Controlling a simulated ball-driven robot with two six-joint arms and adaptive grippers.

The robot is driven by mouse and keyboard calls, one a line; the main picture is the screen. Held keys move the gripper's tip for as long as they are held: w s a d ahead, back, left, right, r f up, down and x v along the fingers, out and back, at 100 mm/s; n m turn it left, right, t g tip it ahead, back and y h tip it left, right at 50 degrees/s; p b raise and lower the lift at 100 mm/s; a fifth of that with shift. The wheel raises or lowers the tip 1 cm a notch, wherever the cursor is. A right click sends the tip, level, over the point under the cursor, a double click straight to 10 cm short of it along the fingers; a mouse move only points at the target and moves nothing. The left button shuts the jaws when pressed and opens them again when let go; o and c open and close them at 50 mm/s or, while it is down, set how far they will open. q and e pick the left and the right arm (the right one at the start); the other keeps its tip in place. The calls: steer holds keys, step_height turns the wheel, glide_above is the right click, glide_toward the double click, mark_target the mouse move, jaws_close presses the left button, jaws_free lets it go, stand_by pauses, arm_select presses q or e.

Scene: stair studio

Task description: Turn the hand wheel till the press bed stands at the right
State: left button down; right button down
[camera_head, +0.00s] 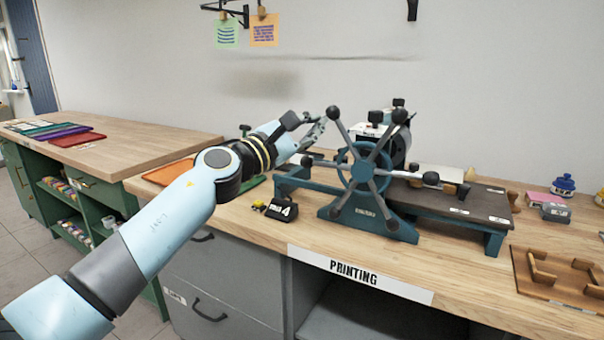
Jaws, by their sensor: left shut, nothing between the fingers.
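The hand wheel (369,172) is a teal hub and ring with grey spokes ending in black knobs. It stands upright on the front of the teal press (367,226). The dark flat press bed (468,204) lies on the rails and shows to the right of the wheel; the rails left of the wheel look bare. My left gripper (318,129) is shut and empty, just left of and below the upper-left knob (333,112). I cannot tell whether it touches that knob or its spoke. The wheel hides part of the press behind it. My right gripper is not in view.
A black block marked 4 (282,210) sits on the bench left of the press. A wooden tray (560,280) and blue ink bottle (563,185) are at the right. The bench front, with its PRINTING label (358,273), is clear. Coloured sheets (77,139) lie on the left bench.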

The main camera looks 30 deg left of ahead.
arm_select(q)
steer(key=shift+d+r+m, duration=0.25)
steer(key=shift+r+m, duration=0.05)
stand_by(0.5)
